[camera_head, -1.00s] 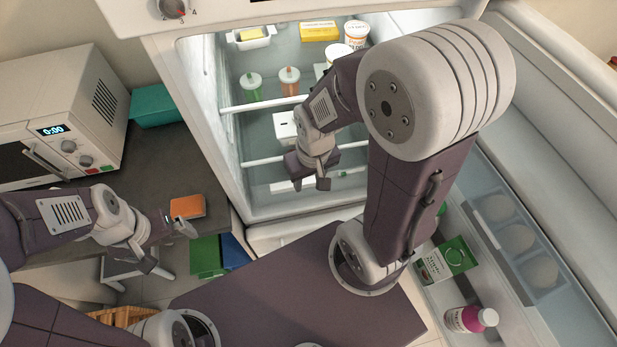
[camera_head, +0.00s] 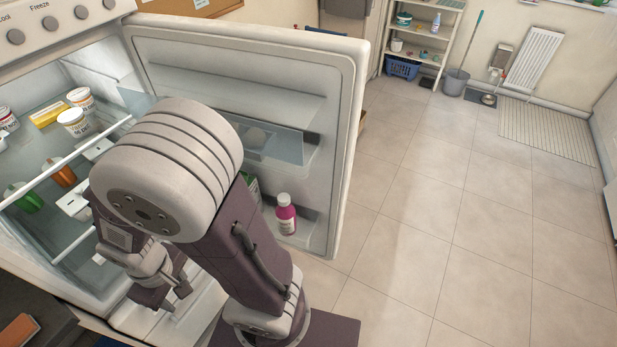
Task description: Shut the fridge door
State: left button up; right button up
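The fridge door (camera_head: 225,75) stands wide open, its inner face with shelves showing and its free edge (camera_head: 352,150) towards the right. The fridge interior (camera_head: 40,155) is open at the left. My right gripper (camera_head: 167,293) is in front of the lower fridge opening, left of the door. Its fingers are apart with nothing seen between them, and it looks clear of the door. My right arm hides part of the door and its lower shelf. My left gripper is out of view.
A purple bottle (camera_head: 286,213) stands in the door's lower shelf. Tubs (camera_head: 73,122) and cups (camera_head: 60,172) sit inside the fridge. The tiled floor (camera_head: 450,220) right of the door is clear. A shelf rack (camera_head: 425,35) and a bucket (camera_head: 455,82) stand far back.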

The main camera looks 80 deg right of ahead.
aim_at(312, 84)
jog(key=k+l, duration=0.25)
jog(key=k, duration=0.15)
jog(key=k+l, duration=0.25)
jog(key=k, duration=0.2)
jog(key=k+l, duration=0.3)
jog(key=l, duration=1.75)
jog(key=k, duration=0.05)
